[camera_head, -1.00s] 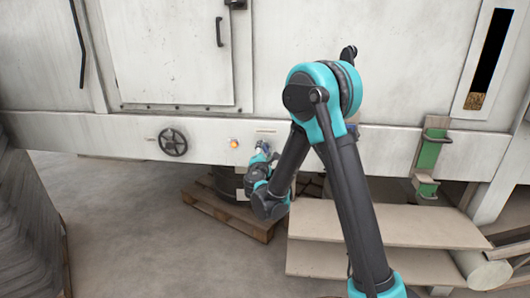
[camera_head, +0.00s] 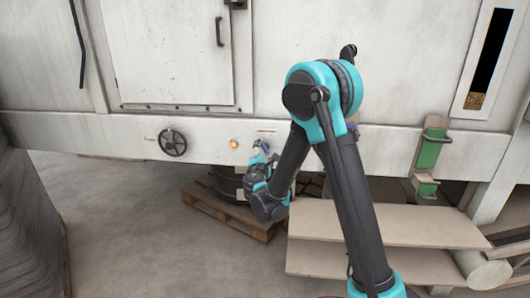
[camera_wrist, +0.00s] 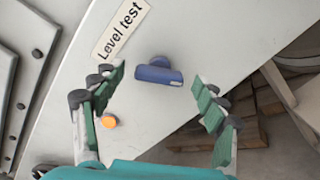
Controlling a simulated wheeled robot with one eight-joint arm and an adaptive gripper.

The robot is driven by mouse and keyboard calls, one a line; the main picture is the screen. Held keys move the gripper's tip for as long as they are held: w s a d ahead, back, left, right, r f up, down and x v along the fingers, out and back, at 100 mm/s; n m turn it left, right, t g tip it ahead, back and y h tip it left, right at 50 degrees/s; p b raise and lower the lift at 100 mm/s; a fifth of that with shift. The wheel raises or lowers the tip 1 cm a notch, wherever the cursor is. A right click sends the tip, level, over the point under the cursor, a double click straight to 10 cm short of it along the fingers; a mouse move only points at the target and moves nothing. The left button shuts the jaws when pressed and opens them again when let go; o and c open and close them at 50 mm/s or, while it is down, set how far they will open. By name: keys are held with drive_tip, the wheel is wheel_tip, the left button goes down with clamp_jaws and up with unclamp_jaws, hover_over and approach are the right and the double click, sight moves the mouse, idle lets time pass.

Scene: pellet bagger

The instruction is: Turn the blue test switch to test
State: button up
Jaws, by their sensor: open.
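The blue test switch (camera_wrist: 160,73) shows in the wrist view as a blue bar-shaped knob on the white panel, below a "Level test" label (camera_wrist: 121,29). My gripper (camera_wrist: 160,82) is open, with one green-padded finger on each side of the switch. The fingers look apart from it, and I cannot tell the exact depth gap. In the head view, my gripper (camera_head: 260,153) is at the machine's lower beam, right of the amber light; the switch is hidden there behind it.
An amber light (camera_head: 234,143) sits left of the gripper, also in the wrist view (camera_wrist: 109,120). A dark handwheel (camera_head: 173,142) is further left. A wooden pallet (camera_head: 225,215) and a beige step (camera_head: 390,225) stand below. A green-handled slide (camera_head: 430,155) is at right.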

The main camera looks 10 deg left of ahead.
drive_tip(key=s, duration=1.1)
drive_tip(key=shift+a, duration=0.15)
drive_tip(key=s+d+f+m+g+h, duration=0.15)
drive_tip(key=d+m, duration=0.25)
drive_tip(key=d, duration=0.4)
drive_tip(key=s+d+f+m+g+h, duration=0.1)
drive_tip(key=s+d+f+m+g, duration=0.2)
drive_tip(key=d, duration=0.5)
drive_tip(key=d+m+g+h, duration=0.2)
drive_tip(key=d+m+g, duration=0.15)
drive_tip(key=d, duration=0.35)
drive_tip(key=s+d+f+m+g+y, duration=0.1)
drive_tip(key=s+d+f+m+g, duration=0.1)
drive_tip(key=s+m, duration=0.2)
drive_tip(key=s+d+f+m+g+y, duration=0.2)
drive_tip(key=s+f+m, duration=0.1)
drive_tip(key=s, duration=0.7)
drive_tip(key=s+d+f+m+g+y, duration=0.1)
drive_tip(key=s+d+f+m+y, duration=0.1)
drive_tip(key=s+m, duration=0.4)
drive_tip(key=shift+s+f+g, duration=0.4)
drive_tip(key=shift+f, duration=0.15)
